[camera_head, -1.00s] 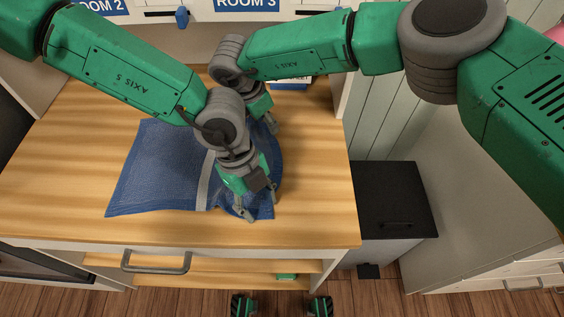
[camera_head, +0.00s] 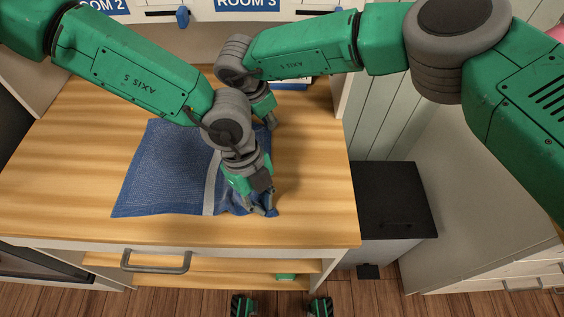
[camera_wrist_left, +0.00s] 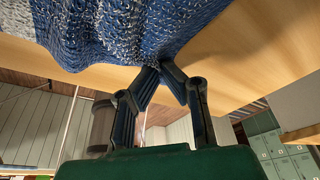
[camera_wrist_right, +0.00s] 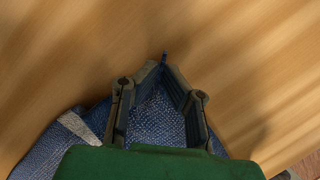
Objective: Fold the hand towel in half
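The blue hand towel (camera_head: 165,165) with a pale stripe lies on the wooden counter, its left part flat. Its right end is bunched under my arms. My left gripper (camera_head: 267,209) is at the near right corner; in the left wrist view its fingers (camera_wrist_left: 160,68) close together on the towel's edge (camera_wrist_left: 110,35). My right gripper (camera_head: 270,122) is at the far right corner, partly hidden by my arm. In the right wrist view its fingertips (camera_wrist_right: 165,64) meet with a bit of blue cloth at the tip, and the towel (camera_wrist_right: 155,122) trails behind them.
The counter (camera_head: 60,170) is bare left of the towel and right of my grippers. Its front edge, with a drawer handle (camera_head: 156,262), is close to the towel. A dark-lidded bin (camera_head: 392,195) stands to the right. A low blue item (camera_head: 290,86) sits at the back.

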